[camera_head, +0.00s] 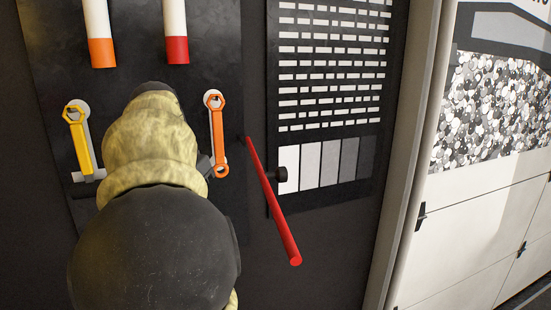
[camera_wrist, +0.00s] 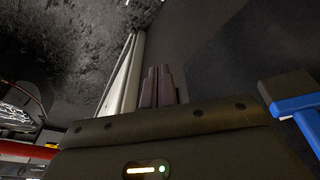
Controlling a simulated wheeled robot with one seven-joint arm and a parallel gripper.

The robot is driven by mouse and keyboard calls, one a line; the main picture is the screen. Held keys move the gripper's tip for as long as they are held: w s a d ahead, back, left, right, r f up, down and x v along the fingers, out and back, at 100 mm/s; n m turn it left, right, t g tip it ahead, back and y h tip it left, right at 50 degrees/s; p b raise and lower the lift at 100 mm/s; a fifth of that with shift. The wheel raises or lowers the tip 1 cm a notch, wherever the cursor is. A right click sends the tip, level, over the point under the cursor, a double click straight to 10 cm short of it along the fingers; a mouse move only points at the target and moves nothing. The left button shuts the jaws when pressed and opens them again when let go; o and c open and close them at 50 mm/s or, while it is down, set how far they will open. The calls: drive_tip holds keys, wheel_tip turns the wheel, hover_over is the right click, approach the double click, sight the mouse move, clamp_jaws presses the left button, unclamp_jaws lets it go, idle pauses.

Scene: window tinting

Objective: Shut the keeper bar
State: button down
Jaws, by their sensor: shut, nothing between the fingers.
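A red bar (camera_head: 272,205), which I take to be the keeper bar, runs from the dark panel down and right, its round end towards the camera. It looks swung out from the panel. My gripper (camera_wrist: 158,86) shows in the wrist view with its two dark fingers together and nothing between them. In the head view my arm hides the gripper, which is left of the red bar. A red strip (camera_wrist: 28,150) shows at the lower left of the wrist view; I cannot tell whether it is the same bar.
A yellow wrench (camera_head: 79,142) and an orange wrench (camera_head: 217,140) hang on the panel beside my arm. Two white tubes, orange-tipped (camera_head: 102,52) and red-tipped (camera_head: 177,50), hang above. A blue piece (camera_wrist: 302,108) is right in the wrist view.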

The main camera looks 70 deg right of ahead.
drive_tip(key=s+d+r+m+g+p, duration=0.1)
drive_tip(key=s+d+r+m+p, duration=0.1)
drive_tip(key=s+r+m, duration=0.65)
wheel_tip(320, 180, up, 9)
drive_tip(key=m+g, duration=0.1)
drive_tip(key=m, duration=0.1)
hover_over(275, 177)
drive_tip(key=s+a, duration=0.2)
drive_tip(key=a, duration=0.2)
drive_tip(key=shift+s+d+f+y, duration=0.15)
drive_tip(key=shift+d+y, duration=0.1)
drive_tip(key=shift+y, duration=0.15)
wheel_tip(275, 177, down, 9)
drive_tip(key=b, duration=0.2)
drive_tip(key=shift+b, duration=0.3)
drive_tip(key=shift+w+a, duration=0.3)
drive_tip(key=shift+w, duration=0.1)
